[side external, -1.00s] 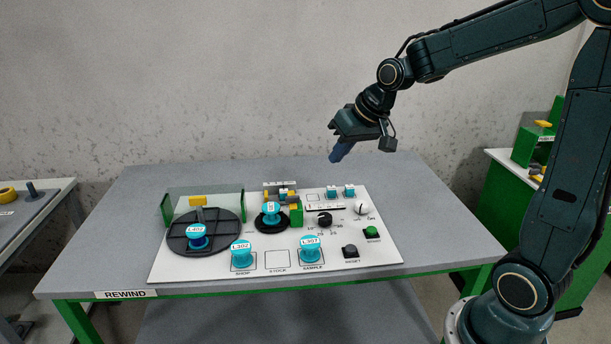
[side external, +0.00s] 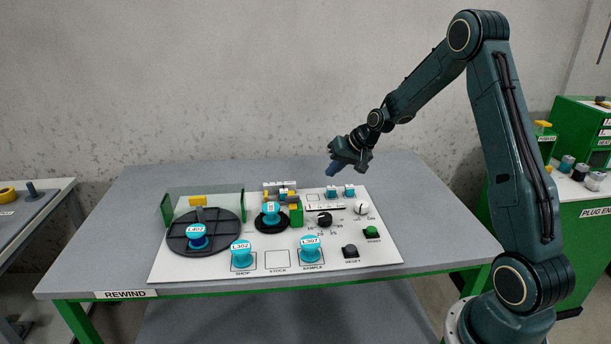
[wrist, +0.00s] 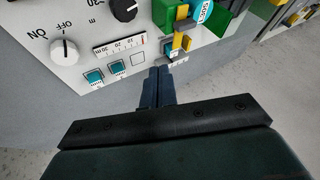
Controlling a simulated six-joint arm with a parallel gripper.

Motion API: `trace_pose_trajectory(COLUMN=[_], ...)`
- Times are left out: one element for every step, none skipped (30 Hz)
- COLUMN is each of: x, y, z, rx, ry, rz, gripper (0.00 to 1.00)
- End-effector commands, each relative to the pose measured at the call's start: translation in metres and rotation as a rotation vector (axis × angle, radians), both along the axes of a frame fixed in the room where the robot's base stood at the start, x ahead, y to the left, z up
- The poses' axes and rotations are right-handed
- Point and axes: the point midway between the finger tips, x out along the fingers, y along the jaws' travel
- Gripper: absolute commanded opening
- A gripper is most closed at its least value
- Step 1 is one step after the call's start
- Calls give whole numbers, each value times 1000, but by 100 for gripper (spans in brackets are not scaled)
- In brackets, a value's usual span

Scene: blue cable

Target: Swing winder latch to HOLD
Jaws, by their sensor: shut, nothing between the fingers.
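The winder (side external: 270,224) is a dark round base with a teal spool (side external: 271,209) on it, at the back middle of the white panel. A green block (side external: 296,217) with yellow parts stands at its right; the same green and yellow assembly (wrist: 182,20) shows at the top of the wrist view. I cannot tell which part is the latch, nor read a HOLD mark. My gripper (side external: 331,171) is shut and empty in the air above the panel's back edge. In the wrist view its fingertips (wrist: 160,71) point towards a small teal and yellow piece (wrist: 171,48).
A large dark turntable (side external: 205,233) with a spool and a clear guard stands at the left. Teal spools (side external: 241,254) sit along the front. A black knob (side external: 324,219), a white ON/OFF knob (side external: 362,208) and two push buttons are at the right. The grey table behind is clear.

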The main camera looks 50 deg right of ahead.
Motion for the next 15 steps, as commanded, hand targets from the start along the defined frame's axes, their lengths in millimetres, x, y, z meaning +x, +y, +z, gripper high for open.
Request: trace_pose_trajectory(x=[1, 2, 2, 3, 3, 4, 4, 4, 5, 5, 5, 5, 5, 4, 4], y=[-6, -8, -11, -12, -13, -15, -15, -16, -16, -17, -17, -16, -17, -16, -16], z=[-7, -9, -12, -14, -15, -17, -17, -18, -18, -19, -19, -19, -19, -19, -18], rx=[9, 12, 16, 18, 20, 22, 24, 24, 25, 25, 25, 25, 25, 25, 25], ry=[-1, -4, -5, -7, -9, -10, -12, -12, -14, -14, -14, -14, -14, -14, -14], rz=[-12, -16, -22, -26, -28, -30, -32, -34, -35, -35, -35, -35, -35, -35, -35], gripper=[0, 0, 0, 0, 0, 0, 0, 0, 0, 0, 0, 0, 0, 0, 0])
